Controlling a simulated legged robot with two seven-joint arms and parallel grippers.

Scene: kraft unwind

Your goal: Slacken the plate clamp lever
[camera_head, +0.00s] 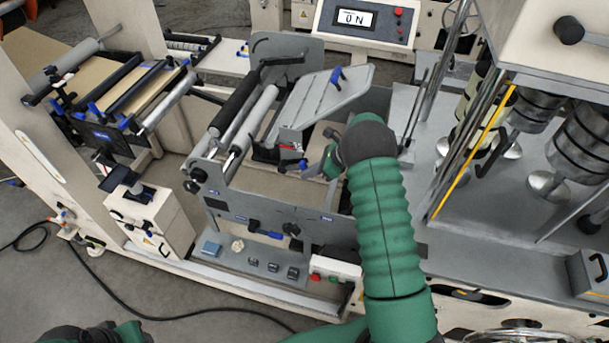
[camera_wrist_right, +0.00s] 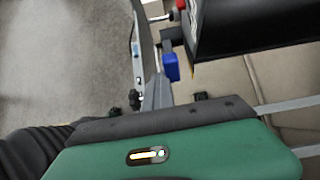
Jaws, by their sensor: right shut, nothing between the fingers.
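Several blue handles are in view, and I cannot tell for certain which one is the plate clamp lever. One blue handle (camera_head: 336,75) stands on the tilted grey plate (camera_head: 325,95). A small blue part (camera_head: 303,164) sits beside a red one just left of my right gripper (camera_head: 329,160). A blue block (camera_wrist_right: 171,67) shows near a red tip in the right wrist view, apart from the gripper body. My right gripper is shut and empty, in front of the roller frame; its fingertips are partly hidden by the wrist. A green and black part of my left arm shows at the bottom left, without fingers.
A grey side wall (camera_head: 335,232) with blue levers (camera_head: 265,230) runs below the rollers (camera_head: 255,117). Metal posts and a yellow bar (camera_head: 475,150) stand to the right. A display box (camera_head: 367,22) reads 0 N at the back. A black cable lies on the floor.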

